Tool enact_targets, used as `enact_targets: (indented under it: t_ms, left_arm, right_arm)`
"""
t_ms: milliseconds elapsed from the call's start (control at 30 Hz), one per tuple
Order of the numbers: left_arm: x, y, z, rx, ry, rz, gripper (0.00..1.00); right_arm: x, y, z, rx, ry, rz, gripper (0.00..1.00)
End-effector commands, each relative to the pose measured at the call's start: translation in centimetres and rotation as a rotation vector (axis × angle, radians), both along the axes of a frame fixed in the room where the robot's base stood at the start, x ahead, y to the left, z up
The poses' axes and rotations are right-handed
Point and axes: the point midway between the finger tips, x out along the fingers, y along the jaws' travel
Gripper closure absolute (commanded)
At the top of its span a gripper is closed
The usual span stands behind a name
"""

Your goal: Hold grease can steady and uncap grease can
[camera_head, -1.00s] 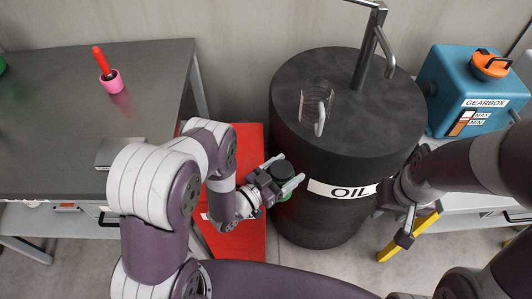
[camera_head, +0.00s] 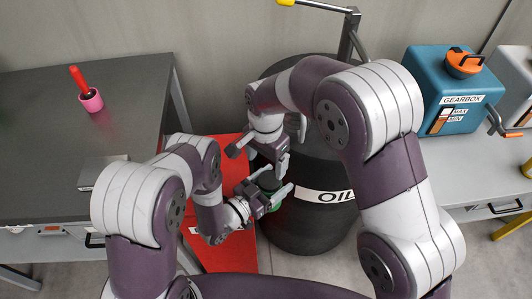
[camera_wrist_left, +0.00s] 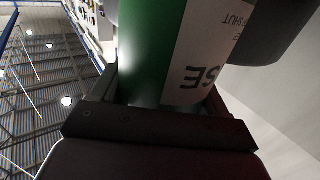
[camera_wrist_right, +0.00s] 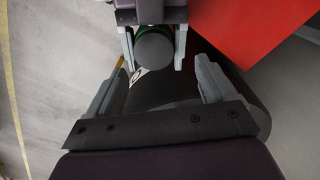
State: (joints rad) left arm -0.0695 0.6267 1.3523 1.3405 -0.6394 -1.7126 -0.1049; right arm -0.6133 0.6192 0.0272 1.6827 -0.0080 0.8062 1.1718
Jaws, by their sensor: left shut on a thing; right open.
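The grease can (camera_wrist_left: 150,50) is green with a white label and fills the left wrist view. My left gripper (camera_head: 272,192) is shut on it, in front of the oil drum. The can's round dark cap (camera_wrist_right: 154,52) shows from above in the right wrist view, between the left gripper's fingers. My right gripper (camera_head: 258,158) is open and empty, just above and behind the left gripper. In the right wrist view its spread fingers (camera_wrist_right: 162,72) face the cap, apart from it. In the head view the can is mostly hidden by the grippers.
The black oil drum (camera_head: 300,226) stands close behind both grippers. A red surface (camera_head: 234,244) lies below left. A grey bench (camera_head: 50,140) holds a pink cup (camera_head: 91,100). A blue gearbox (camera_head: 447,85) stands at right on another bench (camera_head: 490,172).

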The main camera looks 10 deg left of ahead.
Motion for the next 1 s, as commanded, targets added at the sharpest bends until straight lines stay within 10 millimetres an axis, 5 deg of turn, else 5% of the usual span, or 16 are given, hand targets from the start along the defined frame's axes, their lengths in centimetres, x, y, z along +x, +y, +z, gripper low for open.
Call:
enact_targets:
  t_ms: [300,600,667,800,1000]
  left_arm:
    - [0.0,0.0,0.1,-0.001,-0.002,0.0,1.0]
    - [0.0,0.0,0.1,-0.001,-0.002,0.0,1.0]
    - [0.0,0.0,0.1,-0.001,-0.002,0.0,1.0]
    - [0.0,-0.1,0.1,-0.001,-0.003,-0.003,1.0]
    - [-0.1,-0.2,0.1,-0.002,-0.004,-0.009,1.0]
  right_arm:
    - [0.1,-0.1,-5.2,0.0,0.0,0.002,0.16]
    - [0.1,0.0,-5.7,0.001,-0.002,0.003,0.16]
    - [0.1,0.0,-5.7,0.001,-0.002,0.003,0.29]
    - [0.1,0.1,-5.7,0.004,-0.003,0.003,0.75]
    - [0.2,0.3,-5.6,0.009,-0.009,0.058,0.74]
